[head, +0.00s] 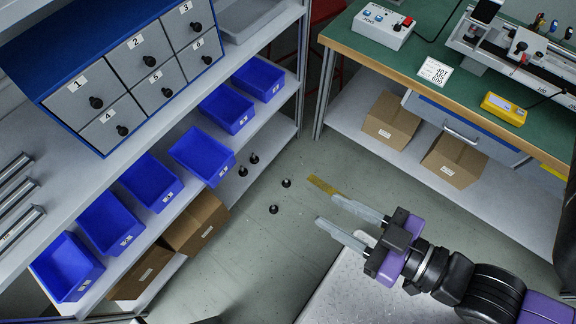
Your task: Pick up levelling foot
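Several small dark objects that look like levelling feet show left of my gripper. Two of them, one levelling foot (254,159) and another levelling foot (243,171), stand on the lower shelf near the blue bins. Two more, a levelling foot (286,183) and a levelling foot (273,209), appear on the grey floor in front of the shelf. My gripper (316,201) is open and empty, with its two long fingers spread and pointing left towards them. It is apart from all of them; its height above the floor is hard to tell.
A shelf unit (283,136) on the left holds blue bins (205,155), a numbered drawer cabinet (140,50) and cardboard boxes (195,222). A green-topped workbench (400,62) stands at the upper right, with boxes (391,120) on its lower shelf. Open floor (250,255) lies between.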

